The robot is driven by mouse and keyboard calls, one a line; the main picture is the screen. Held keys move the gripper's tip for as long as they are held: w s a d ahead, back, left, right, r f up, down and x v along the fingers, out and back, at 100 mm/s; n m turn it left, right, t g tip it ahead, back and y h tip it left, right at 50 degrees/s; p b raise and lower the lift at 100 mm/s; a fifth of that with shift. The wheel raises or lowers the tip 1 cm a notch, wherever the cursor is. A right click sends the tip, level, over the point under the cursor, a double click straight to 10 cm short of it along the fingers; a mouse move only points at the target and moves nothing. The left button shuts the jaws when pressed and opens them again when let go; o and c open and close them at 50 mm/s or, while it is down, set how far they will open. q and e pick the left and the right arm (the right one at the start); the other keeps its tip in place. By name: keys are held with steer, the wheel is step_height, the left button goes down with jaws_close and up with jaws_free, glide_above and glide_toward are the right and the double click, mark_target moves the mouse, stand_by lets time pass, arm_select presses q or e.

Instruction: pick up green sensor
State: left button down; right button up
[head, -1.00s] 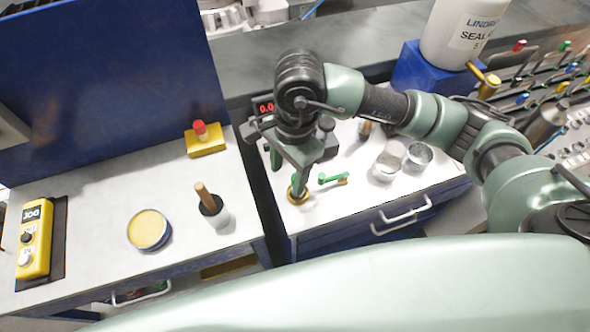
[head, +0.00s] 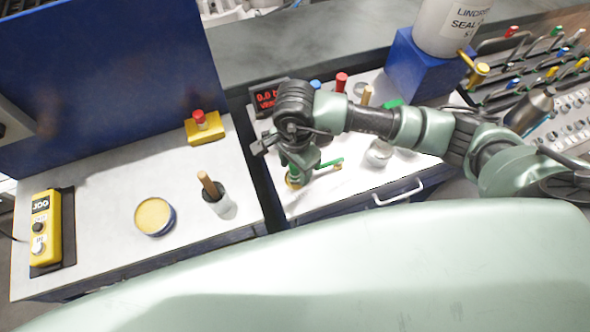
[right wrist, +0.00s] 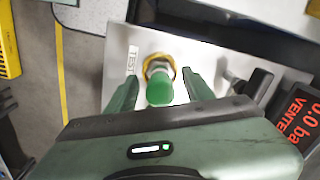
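The green sensor (right wrist: 160,92) shows in the right wrist view, with a green end towards the camera and a yellow ring at its far end. It stands on the light test bench top. My right gripper (right wrist: 160,79) is open, with one finger on each side of the sensor and visible gaps between. In the head view my right gripper (head: 295,172) is low over the bench and hides most of the sensor. A green lever-like piece (head: 328,164) lies just right of it. My left gripper is not in view.
A display with red digits (head: 268,98) stands behind the gripper. Metal cups (head: 379,153) are to the right, partly behind my arm. The left bench holds a yellow tin (head: 154,216), a brush pot (head: 219,203), a red-button box (head: 205,130) and a yellow control box (head: 45,228).

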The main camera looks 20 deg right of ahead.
jaws_close()
steer(key=shift+r, duration=0.1)
